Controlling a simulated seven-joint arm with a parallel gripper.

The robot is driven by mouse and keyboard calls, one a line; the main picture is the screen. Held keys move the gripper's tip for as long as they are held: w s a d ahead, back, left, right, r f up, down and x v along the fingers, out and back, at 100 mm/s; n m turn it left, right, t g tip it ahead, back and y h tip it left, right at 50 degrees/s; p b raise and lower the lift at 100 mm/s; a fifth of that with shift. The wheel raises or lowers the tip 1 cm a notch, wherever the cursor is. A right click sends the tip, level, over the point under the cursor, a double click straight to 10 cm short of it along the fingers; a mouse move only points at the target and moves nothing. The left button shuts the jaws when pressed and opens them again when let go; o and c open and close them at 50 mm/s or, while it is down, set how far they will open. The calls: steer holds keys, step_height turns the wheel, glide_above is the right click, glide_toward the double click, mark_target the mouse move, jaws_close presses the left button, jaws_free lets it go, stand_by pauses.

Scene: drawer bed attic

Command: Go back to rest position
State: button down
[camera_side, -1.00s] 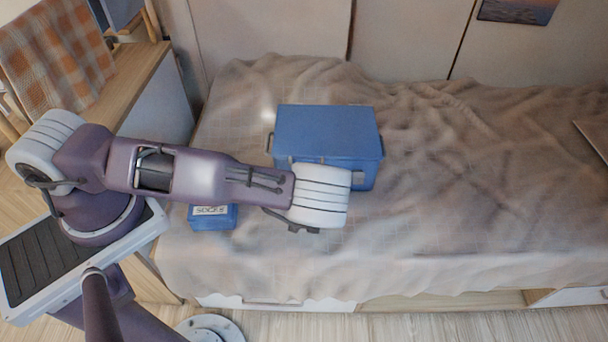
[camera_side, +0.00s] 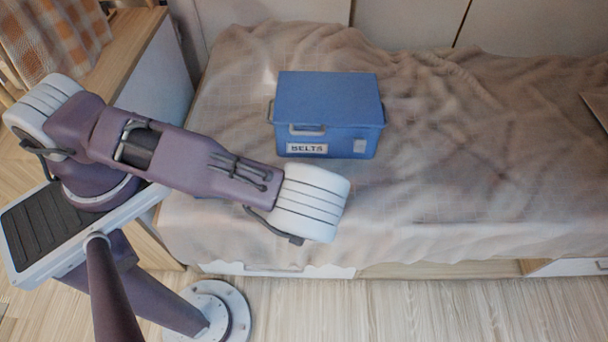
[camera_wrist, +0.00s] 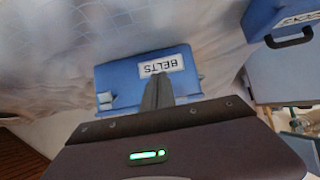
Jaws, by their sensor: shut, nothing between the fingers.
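My gripper (camera_wrist: 157,92) is shut and empty in the wrist view. Its fingers overlap the blue box labelled BELTS (camera_wrist: 120,74) in that picture; I cannot tell the gap between them. In the side view the BELTS box (camera_side: 328,100) sits closed and upright on the bed, its label and front handle facing the front edge. My arm's white end joint is in front of it and apart from it in the picture, and my gripper is hidden beneath the arm there. A second blue box (camera_wrist: 268,18) shows at the wrist view's top right, its label cut off.
A rumpled beige blanket (camera_side: 480,160) covers the bed, with wide free room to the right. White and wooden drawer fronts (camera_side: 440,270) run under the bed edge. A wooden cabinet (camera_side: 135,60) with a checked cloth (camera_side: 55,40) stands at the left.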

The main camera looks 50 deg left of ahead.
steer(key=d+r+g+h, duration=0.4)
steer(key=d+r+h, duration=0.1)
steer(key=d+r, duration=0.6)
step_height(320, 180, up, 16)
steer(key=f+m+h, duration=0.1)
steer(key=m+h, duration=0.1)
steer(key=h, duration=0.2)
steer(key=s+a+r+m+h, duration=0.1)
steer(key=s+a+r, duration=0.15)
steer(key=r, duration=0.35)
steer(key=s+a+r+m, duration=0.2)
steer(key=s+r, duration=0.1)
steer(key=r, duration=0.3)
steer(key=s+a+r+m+t+y, duration=0.1)
steer(key=s+a+r+m, duration=0.1)
steer(key=s+a, duration=0.3)
steer(key=s+a+r+m+t+y, duration=0.1)
steer(key=s+a+r, duration=0.3)
steer(key=s, duration=0.6)
steer(key=shift+s+a+m+y, duration=0.3)
steer(key=shift+s+a+m, duration=0.05)
steer(key=shift+a+m, duration=0.15)
steer(key=shift+r, duration=0.1)
